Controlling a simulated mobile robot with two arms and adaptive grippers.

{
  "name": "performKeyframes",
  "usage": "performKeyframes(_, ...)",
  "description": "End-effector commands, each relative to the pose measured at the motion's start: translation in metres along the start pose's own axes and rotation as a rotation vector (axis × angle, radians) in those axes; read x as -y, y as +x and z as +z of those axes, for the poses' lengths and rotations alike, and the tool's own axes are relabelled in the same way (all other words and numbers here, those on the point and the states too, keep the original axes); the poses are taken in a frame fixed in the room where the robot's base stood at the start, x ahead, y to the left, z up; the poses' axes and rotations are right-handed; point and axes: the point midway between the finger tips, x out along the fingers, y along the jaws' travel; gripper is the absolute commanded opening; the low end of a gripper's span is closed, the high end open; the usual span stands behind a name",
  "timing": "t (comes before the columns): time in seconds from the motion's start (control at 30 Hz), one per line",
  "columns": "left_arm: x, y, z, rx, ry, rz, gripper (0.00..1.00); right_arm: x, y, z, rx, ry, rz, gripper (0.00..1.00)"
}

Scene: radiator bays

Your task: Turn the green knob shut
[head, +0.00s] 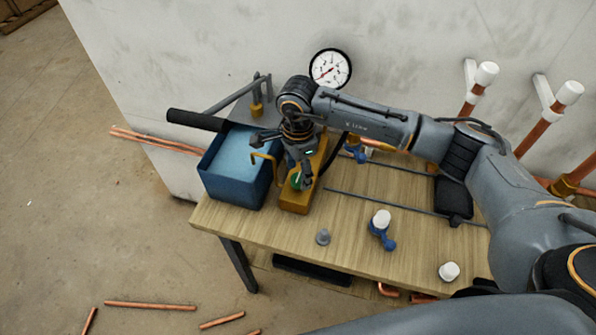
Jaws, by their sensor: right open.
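The green knob (296,181) sits on top of a narrow yellow-orange block (293,204) near the table's left end. Only a small part of the knob shows, because my right gripper covers much of it. My right gripper (299,182) points down at the knob with its fingers open, one finger near the knob's right side. I cannot tell whether the fingers touch the knob. My left gripper is not in view.
A blue bin (233,196) stands left of the block, close to the gripper. A pressure gauge (330,69) is on the wall behind. Copper pipes litter the floor.

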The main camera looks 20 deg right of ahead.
Motion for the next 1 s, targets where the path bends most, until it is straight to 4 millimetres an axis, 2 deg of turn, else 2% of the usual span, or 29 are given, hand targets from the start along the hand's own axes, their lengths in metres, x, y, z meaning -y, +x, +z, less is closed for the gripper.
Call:
performKeyframes(0.2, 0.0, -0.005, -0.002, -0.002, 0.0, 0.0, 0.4, 0.0, 0.02, 0.001, 0.002, -0.002, 0.0, 0.58)
performKeyframes(0.5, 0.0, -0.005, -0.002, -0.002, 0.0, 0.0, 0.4, 0.0, 0.023, 0.001, 0.002, -0.001, -0.001, 0.58)
performKeyframes(0.53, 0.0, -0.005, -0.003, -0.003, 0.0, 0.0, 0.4, 0.0, 0.023, 0.001, 0.002, -0.001, -0.001, 0.56)
performKeyframes(0.7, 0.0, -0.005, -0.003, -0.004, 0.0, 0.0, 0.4, 0.0, 0.022, 0.001, 0.002, -0.001, -0.001, 0.21)
performKeyframes(0.8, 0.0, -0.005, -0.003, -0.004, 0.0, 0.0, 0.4, 0.0, 0.022, 0.001, 0.002, -0.001, -0.001, 0.04)
performKeyframes(1.0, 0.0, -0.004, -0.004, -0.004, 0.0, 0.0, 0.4, 0.0, 0.023, 0.001, 0.002, 0.009, -0.001, 0.04)
